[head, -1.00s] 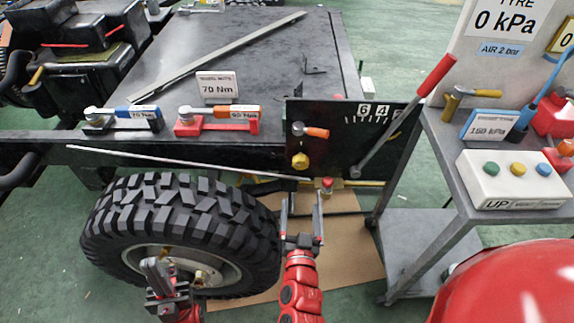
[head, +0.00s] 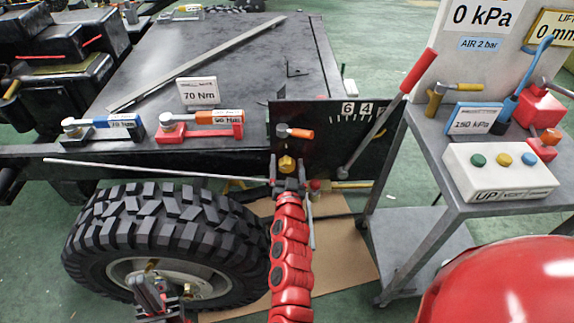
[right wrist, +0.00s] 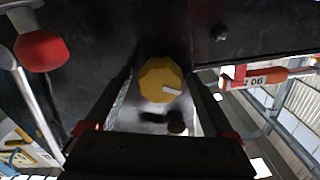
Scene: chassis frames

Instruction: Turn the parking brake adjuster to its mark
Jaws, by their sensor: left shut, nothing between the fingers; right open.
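The parking brake adjuster appears to be the yellow faceted knob (head: 287,164) on the black panel (head: 335,108), below a small orange-handled tool. In the right wrist view the knob (right wrist: 158,74) shows a white line pointing right in the picture. I cannot make out a target mark. My right gripper (head: 288,184) is just below the knob in the head view. In the right wrist view its open fingers (right wrist: 160,92) lie to either side of the knob; I cannot tell whether they touch it. My left gripper (head: 158,290) is shut and empty in front of the wheel.
A red-handled lever (head: 408,85) slants beside the panel's number scale. A thin rod (head: 150,170) runs above the tyre (head: 165,235). A grey cart (head: 425,145) with a button box (head: 500,172) stands at the right.

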